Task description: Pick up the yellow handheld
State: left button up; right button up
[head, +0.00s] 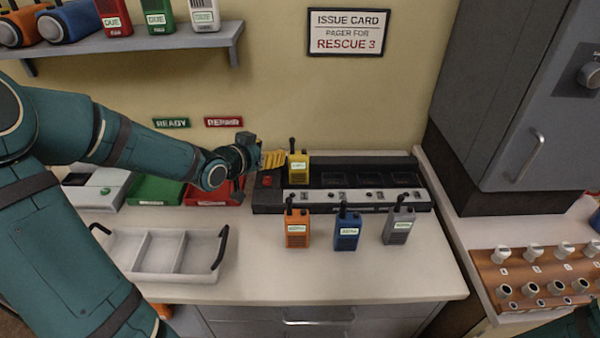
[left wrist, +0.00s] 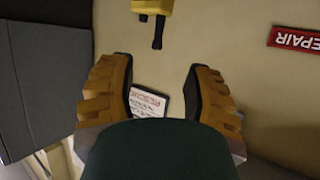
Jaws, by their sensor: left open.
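The yellow handheld (head: 299,169) stands upright at the left part of the black charging rack (head: 340,207), its antenna up. Part of it shows, inverted, at the top edge of the left wrist view (left wrist: 152,7). My left gripper (head: 275,159) is just left of the handheld, at about the height of its upper body. In the left wrist view the two yellow-orange fingers (left wrist: 160,85) are wide apart with nothing between them. The handheld lies beyond the fingertips there. My right gripper is not in view.
Orange (head: 297,232), blue (head: 346,233) and grey (head: 398,228) handhelds stand in front of the rack. A white divided tray (head: 128,268) is at left, with green (head: 154,190) and red (head: 205,194) bins behind it. A grey cabinet (head: 510,110) bounds the right.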

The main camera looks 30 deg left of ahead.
aim_at(291, 143)
pick_arm(q)
jog(key=b+x, duration=0.4)
jog(key=x, duration=0.1)
jog(key=b+x, duration=0.4)
jog(key=shift+w+d, duration=0.25)
jog(key=shift+w, duration=0.15)
jog(key=shift+w+f+b, duration=0.15)
jog(key=shift+w+b, duration=0.4)
jog(key=shift+w, duration=0.1)
grip_shut()
